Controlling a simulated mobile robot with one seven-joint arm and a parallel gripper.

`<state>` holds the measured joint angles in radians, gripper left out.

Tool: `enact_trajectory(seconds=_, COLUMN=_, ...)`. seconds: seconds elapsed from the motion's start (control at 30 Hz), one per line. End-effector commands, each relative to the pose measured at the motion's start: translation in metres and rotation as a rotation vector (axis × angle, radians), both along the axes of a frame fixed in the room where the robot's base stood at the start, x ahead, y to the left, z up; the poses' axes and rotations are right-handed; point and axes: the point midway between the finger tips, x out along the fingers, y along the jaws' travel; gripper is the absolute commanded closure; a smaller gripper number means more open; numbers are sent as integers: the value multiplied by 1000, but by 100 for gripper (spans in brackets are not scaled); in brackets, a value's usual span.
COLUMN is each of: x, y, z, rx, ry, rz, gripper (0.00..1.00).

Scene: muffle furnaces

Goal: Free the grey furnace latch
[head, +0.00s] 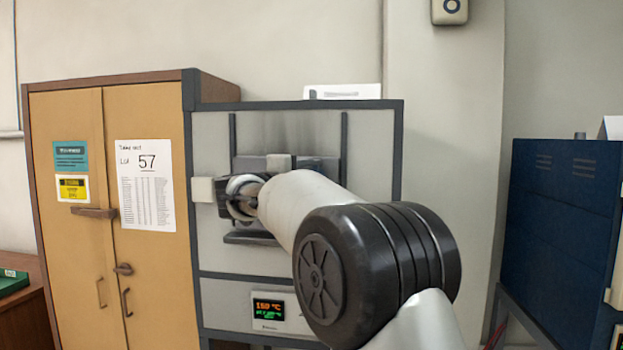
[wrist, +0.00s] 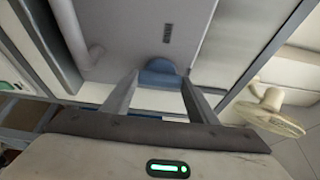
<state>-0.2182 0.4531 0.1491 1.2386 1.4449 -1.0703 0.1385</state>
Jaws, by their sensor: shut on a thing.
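The grey furnace (head: 365,160) stands in the middle of the head view, its door front partly hidden behind my arm. My gripper (wrist: 161,80) is at the left part of that front, and in the head view my own wrist hides its fingertips. In the wrist view its two fingers close on a rounded blue-grey piece (wrist: 160,66), which looks like the furnace latch. A pale block (head: 202,190) sits at the left edge of the furnace front. How far the latch is turned cannot be told.
A tan cabinet (head: 77,270) with a paper list (head: 145,205) stands close on the left. A lit display (head: 268,309) is below the door. A blue furnace (head: 560,230) stands at the right, with a gap between. A cream round part (wrist: 270,110) is right of my fingers.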

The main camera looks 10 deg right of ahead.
Motion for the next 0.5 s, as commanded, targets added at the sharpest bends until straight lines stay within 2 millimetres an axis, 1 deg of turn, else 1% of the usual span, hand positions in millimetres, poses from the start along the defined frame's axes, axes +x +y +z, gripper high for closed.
enact_trajectory(seconds=0.4, x=0, y=0, z=-1, rx=10, ry=-2, rz=0, gripper=69)
enact_trajectory(seconds=0.43, x=0, y=0, z=-1, rx=10, ry=-2, rz=0, gripper=44)
enact_trajectory(seconds=0.5, x=0, y=0, z=-1, rx=9, ry=-1, rz=0, gripper=32)
